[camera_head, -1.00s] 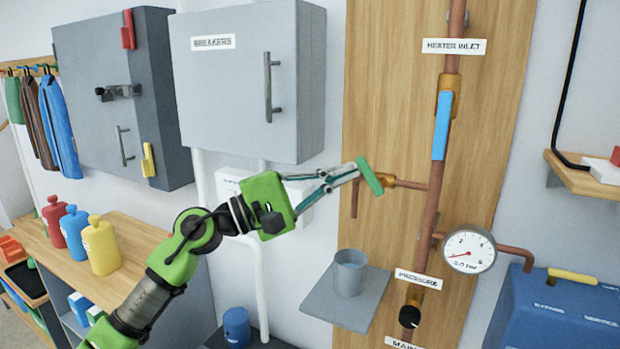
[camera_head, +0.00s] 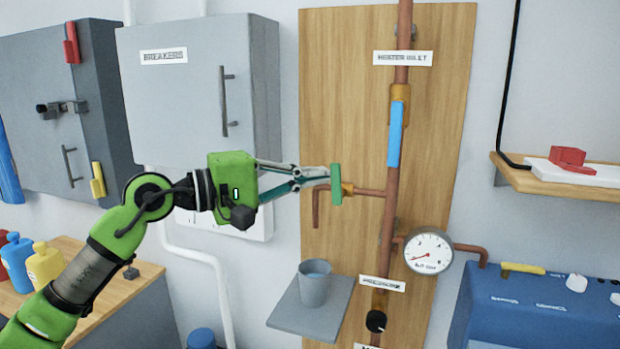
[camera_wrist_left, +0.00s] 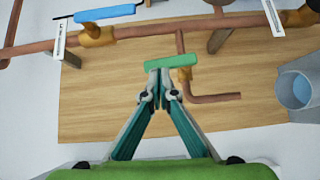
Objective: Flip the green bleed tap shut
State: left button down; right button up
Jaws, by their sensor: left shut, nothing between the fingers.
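The green bleed tap handle (camera_head: 336,185) sits on a brass valve (camera_head: 347,189) on the short copper branch left of the main pipe. The handle stands about upright, across the level branch pipe. In the left wrist view the handle (camera_wrist_left: 170,61) lies across the top of the brass valve (camera_wrist_left: 184,75). My left gripper (camera_head: 327,174) is shut with nothing between its fingers. Its tips are right at the handle's left side; I cannot tell whether they touch. In the wrist view the closed tips (camera_wrist_left: 160,84) sit just below the handle's left part. My right gripper is not in view.
A blue lever (camera_head: 396,134) lies along the main pipe above. A pressure gauge (camera_head: 428,251) is at lower right. A grey cup (camera_head: 314,285) with blue content stands on a shelf (camera_head: 292,316) below the spout. The breaker box (camera_head: 178,85) hangs behind my arm.

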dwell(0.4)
pick_arm(q)
jog(key=v, duration=1.2)
